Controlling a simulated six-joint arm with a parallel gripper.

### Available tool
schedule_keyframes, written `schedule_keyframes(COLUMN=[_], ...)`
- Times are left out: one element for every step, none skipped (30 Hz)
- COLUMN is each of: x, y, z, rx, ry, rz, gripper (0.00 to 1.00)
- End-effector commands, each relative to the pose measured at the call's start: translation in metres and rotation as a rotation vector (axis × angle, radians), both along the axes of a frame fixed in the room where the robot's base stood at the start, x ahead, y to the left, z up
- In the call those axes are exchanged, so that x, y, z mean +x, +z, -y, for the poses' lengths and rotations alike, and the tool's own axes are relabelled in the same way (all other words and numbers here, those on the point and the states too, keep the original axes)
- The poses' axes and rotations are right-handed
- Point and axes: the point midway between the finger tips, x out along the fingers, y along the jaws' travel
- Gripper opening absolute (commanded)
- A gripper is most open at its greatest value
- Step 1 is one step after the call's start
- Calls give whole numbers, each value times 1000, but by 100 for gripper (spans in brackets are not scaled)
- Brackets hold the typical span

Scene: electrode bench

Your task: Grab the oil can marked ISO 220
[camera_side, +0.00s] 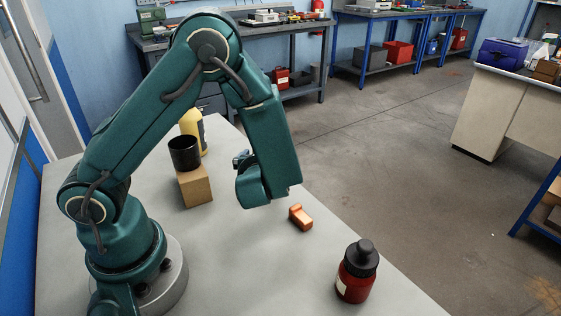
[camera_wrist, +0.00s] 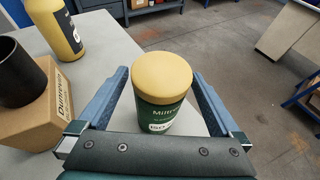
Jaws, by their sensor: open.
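A can with a yellow lid and dark green body (camera_wrist: 165,100) stands upright in the wrist view, between my gripper's fingers. My gripper (camera_wrist: 160,76) is open, one blue finger on each side of the can, with a gap visible at both sides. In the side view my arm hides this can. A yellow bottle with a dark label (camera_side: 200,130) stands at the back of the table, also in the wrist view (camera_wrist: 53,25); its grade is unreadable.
A black cup (camera_side: 184,152) sits on a cardboard box (camera_side: 195,188), left of the can in the wrist view. A small orange object (camera_side: 300,217) lies near the table's right edge. A red bottle with black cap (camera_side: 357,278) stands at the front right.

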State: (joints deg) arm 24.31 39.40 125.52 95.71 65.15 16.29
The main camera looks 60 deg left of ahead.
Motion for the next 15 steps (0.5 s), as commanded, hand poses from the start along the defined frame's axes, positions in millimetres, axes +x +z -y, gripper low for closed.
schedule_keyframes(x=[3,5,8,9,11,12,13,14,15,15,16,16,16,16,16], y=[-3,-4,-6,-7,-8,-9,-10,-10,-11,-11,-11,-11,-11,-11,-11], z=[-6,-8,-11,-14,-16,-18,-19,-20,-21,-21,-21,-21,-21,-21,-21], rx=[0,-2,-1,-2,0,-1,-1,-1,-1,-1,-1,-1,-1,-1,-1], ry=[5,5,4,5,4,3,3,3,1,1,0,0,0,0,0], rz=[-3,-1,0,-1,-1,-1,-1,-1,-1,-1,-1,-1,-1,-1,-1], gripper=[100,100,100,100,100,100,100,100,100,100,100,100,100,100,100])
